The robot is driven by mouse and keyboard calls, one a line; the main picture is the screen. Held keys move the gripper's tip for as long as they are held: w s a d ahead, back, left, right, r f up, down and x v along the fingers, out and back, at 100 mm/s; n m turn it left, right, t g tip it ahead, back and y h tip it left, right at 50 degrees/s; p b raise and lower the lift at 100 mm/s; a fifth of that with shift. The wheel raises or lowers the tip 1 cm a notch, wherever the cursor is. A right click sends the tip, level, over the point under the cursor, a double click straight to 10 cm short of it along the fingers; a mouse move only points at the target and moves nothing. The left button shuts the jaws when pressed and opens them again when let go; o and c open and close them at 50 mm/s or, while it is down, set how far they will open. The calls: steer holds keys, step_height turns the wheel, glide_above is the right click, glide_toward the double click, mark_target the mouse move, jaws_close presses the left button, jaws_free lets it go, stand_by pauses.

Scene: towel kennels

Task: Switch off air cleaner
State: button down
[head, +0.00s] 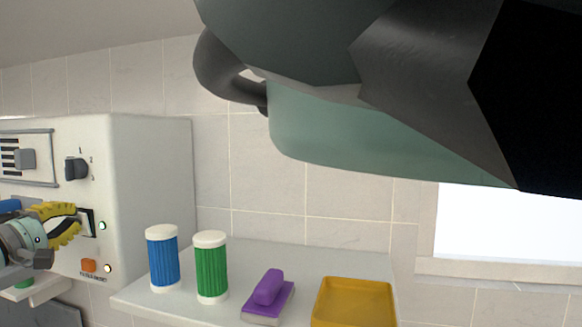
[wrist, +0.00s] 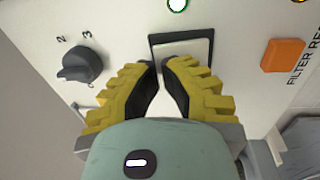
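The air cleaner (head: 150,165) is a white box at the left of the head view. Its front has a black-framed rocker switch (wrist: 188,47) with a light face, partly covered by my fingers. A lit green lamp (head: 102,226) is beside the switch; it also shows in the wrist view (wrist: 177,4). A dark knob (head: 76,169) marked with numbers and an orange filter reset button (head: 89,265) are on the same panel. My gripper (wrist: 161,68) has its yellow fingers brought nearly together, with nothing held. The fingertips are at the switch; contact cannot be told.
A shelf (head: 220,262) right of the cleaner holds a blue canister (head: 163,260), a green canister (head: 211,268), a purple-handled brush (head: 268,295) and a yellow tray (head: 354,300). A second lamp (head: 108,268) glows near the orange button. My arm fills the upper right.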

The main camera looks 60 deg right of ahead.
stand_by(0.3)
steer(key=shift+w+d+r+y+p, duration=0.1)
steer(key=shift+d+r+y+p, duration=0.25)
steer(key=shift+d+y+p, duration=0.15)
steer(key=shift+w+r+g+y+p, duration=0.1)
steer(key=shift+g+y+p, duration=0.2)
steer(key=shift+g, duration=0.1)
steer(key=shift+d+f, duration=0.1)
steer(key=shift+f, duration=0.2)
